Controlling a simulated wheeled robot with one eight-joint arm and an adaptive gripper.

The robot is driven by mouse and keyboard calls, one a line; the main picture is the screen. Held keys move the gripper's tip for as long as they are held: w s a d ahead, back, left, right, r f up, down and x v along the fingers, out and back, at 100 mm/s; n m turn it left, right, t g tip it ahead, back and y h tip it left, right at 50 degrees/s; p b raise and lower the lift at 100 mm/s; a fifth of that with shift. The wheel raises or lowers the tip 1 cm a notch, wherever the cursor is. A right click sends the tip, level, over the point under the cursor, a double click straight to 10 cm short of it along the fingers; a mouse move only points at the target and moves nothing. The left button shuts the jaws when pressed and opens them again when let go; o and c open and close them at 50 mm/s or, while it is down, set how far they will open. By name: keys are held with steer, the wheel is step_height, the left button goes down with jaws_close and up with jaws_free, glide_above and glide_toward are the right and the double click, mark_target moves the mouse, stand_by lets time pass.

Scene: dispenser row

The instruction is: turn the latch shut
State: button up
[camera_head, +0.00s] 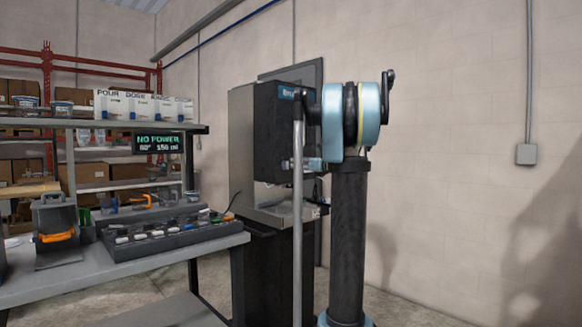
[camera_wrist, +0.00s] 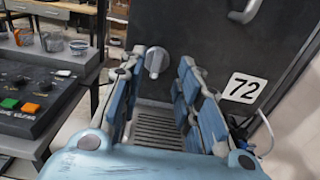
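The latch looks like a grey round knob (camera_wrist: 156,60) with a raised grip bar standing roughly upright, set on a dark panel in the wrist view. My gripper (camera_wrist: 159,70) is open, its blue-padded fingers to the left and right of the knob. The knob shows in the gap near the fingertips; I cannot tell whether it is between them or just beyond. No finger visibly touches it. In the head view the dispenser (camera_head: 270,130) stands behind my arm, and I cannot make out the latch there.
Below the knob is a slotted grille (camera_wrist: 158,128). A control box with coloured buttons (camera_wrist: 30,100) is at left. In the head view a grey workbench (camera_head: 150,262) stands left of the dispenser, with a "NO POWER" sign (camera_head: 158,143) above.

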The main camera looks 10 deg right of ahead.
mark_target(286, 166)
steer(key=shift+x, duration=2.95)
jaws_close()
